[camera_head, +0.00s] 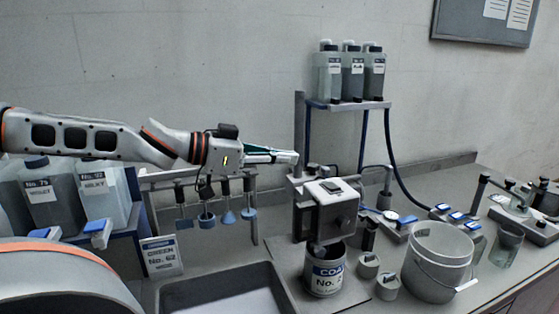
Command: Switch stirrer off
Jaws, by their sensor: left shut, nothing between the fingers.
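A boxy grey machine (337,213), apparently the stirrer, stands on the bench right of centre. My left gripper (296,157) reaches in from the left, shut and empty. Its tips are above and left of the machine's top, near a dark upright post. I see no contact with the machine. My right gripper is not in view.
A rack (347,105) with three bottles rises behind the machine. A grey bucket (437,259) and small pots (369,265) stand at its right. A dark tray (165,297) lies in front. Hanging tools (206,219) and jugs (106,195) are at left.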

